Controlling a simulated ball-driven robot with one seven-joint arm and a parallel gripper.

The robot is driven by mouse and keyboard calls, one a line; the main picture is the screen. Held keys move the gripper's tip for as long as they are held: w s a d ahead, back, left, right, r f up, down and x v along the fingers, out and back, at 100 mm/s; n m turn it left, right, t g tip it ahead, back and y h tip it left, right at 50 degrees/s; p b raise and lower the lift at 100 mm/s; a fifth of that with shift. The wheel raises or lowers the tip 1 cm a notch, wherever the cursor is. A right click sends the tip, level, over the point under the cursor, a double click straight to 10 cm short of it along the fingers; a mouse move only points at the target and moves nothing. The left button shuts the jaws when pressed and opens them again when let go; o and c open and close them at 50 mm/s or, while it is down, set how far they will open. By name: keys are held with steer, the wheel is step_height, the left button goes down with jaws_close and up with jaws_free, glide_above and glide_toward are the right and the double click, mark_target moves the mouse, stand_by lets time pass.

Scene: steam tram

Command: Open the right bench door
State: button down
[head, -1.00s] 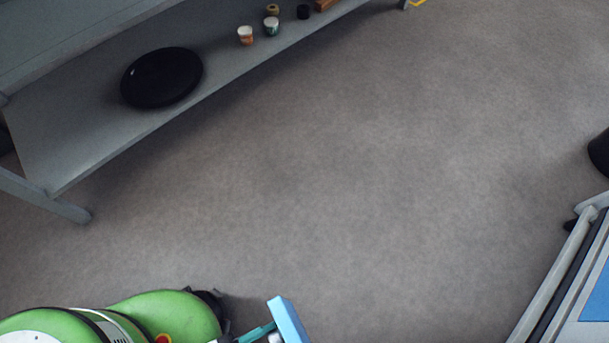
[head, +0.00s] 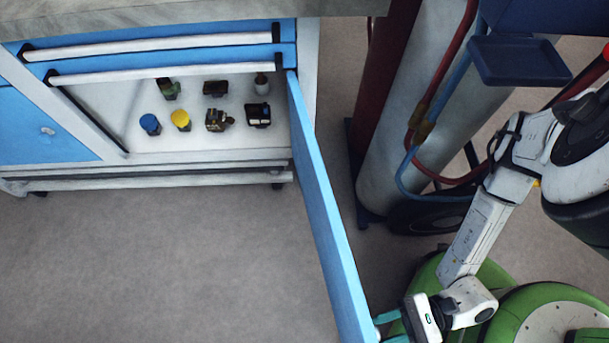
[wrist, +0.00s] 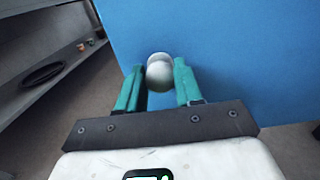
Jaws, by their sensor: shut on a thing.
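The right bench door (head: 325,215) is a blue panel. In the head view it stands swung out from the bench front, seen nearly edge-on, with the compartment behind it exposed. My gripper (head: 387,327) is at the door's near end, at the bottom of the head view. In the wrist view its teal fingers are shut on the round grey door knob (wrist: 160,73), one on each side. The blue door face (wrist: 225,50) fills much of that view. The knob is hidden in the head view.
The open compartment holds several small items, among them a blue pot (head: 150,124) and a yellow-topped pot (head: 181,120). Grey gas cylinders (head: 390,150) with red and blue hoses stand right of the door. Floor left of the door (head: 160,265) is clear.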

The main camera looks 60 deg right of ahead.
steer(key=c, duration=0.8)
jaws_free()
steer(key=shift+r, duration=0.1)
steer(key=s+d+r+p, duration=0.1)
steer(key=s+r+p, duration=0.1)
steer(key=s+r, duration=0.2)
steer(key=s+d+r+p, duration=0.1)
steer(key=s+r+p, duration=0.1)
steer(key=s+r, duration=0.2)
steer(key=s+d+r+p, duration=0.1)
steer(key=s+d+r, duration=0.1)
steer(key=s+r, duration=0.2)
steer(key=shift+s+r+p, duration=0.4)
steer(key=shift+s, duration=0.3)
